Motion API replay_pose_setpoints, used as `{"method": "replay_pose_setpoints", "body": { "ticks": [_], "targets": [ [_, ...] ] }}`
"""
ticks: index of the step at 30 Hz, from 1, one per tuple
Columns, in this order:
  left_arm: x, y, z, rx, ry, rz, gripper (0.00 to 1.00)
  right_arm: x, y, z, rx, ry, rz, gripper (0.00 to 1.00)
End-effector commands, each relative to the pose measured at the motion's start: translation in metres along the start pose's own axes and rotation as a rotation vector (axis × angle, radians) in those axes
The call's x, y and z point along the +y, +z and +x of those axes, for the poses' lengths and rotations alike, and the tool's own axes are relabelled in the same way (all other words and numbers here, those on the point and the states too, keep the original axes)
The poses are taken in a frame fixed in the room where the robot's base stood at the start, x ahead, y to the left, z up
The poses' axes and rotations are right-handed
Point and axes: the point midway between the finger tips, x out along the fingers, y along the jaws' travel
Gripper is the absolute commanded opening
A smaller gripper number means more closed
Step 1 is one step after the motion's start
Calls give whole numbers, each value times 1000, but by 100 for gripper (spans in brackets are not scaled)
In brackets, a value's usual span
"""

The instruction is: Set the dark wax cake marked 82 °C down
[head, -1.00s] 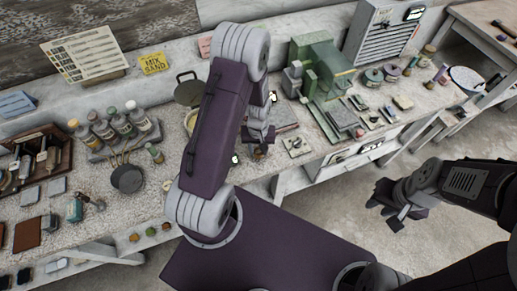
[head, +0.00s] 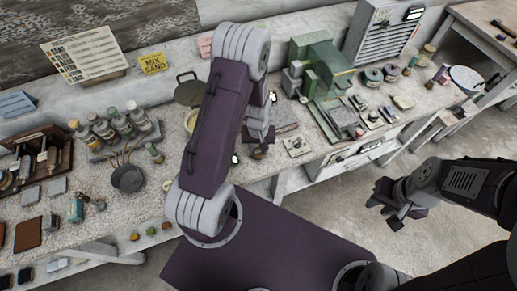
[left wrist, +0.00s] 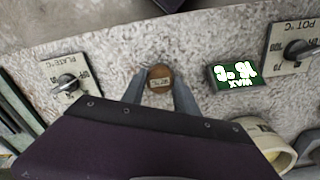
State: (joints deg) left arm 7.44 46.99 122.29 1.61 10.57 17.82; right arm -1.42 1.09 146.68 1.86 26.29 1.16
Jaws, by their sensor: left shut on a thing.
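The dark wax cake (left wrist: 158,80) is a small round brown disc with a pale label in the left wrist view; I cannot read its number. My left gripper (left wrist: 159,92) has a finger on each side of it and is shut on it. In the head view the cake (head: 257,154) shows small and dark below my left gripper (head: 259,145), at the front part of the counter. I cannot tell whether it touches the counter. My right gripper (head: 386,207) hangs empty over the floor at the right; its finger gap is unclear.
The speckled counter (left wrist: 110,50) is bare around the cake. A plate dial (left wrist: 67,86), a green wax display (left wrist: 236,73) and a pot dial (left wrist: 297,47) stand near it. A cream pot (left wrist: 262,138) is close by. The green machine (head: 322,65) stands to the right.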

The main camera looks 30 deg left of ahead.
Motion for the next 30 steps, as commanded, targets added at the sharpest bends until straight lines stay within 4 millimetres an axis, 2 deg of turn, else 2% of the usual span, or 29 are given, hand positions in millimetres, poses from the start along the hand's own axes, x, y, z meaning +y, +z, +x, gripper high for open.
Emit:
{"method": "replay_pose_setpoints", "body": {
  "ticks": [11,30],
  "targets": [
    [0,0,1,0,0,0,0,0,0,1,0,0,0,30],
    [0,0,14,0,0,0,0,0,1,11,0,0,0,30]
  ]
}}
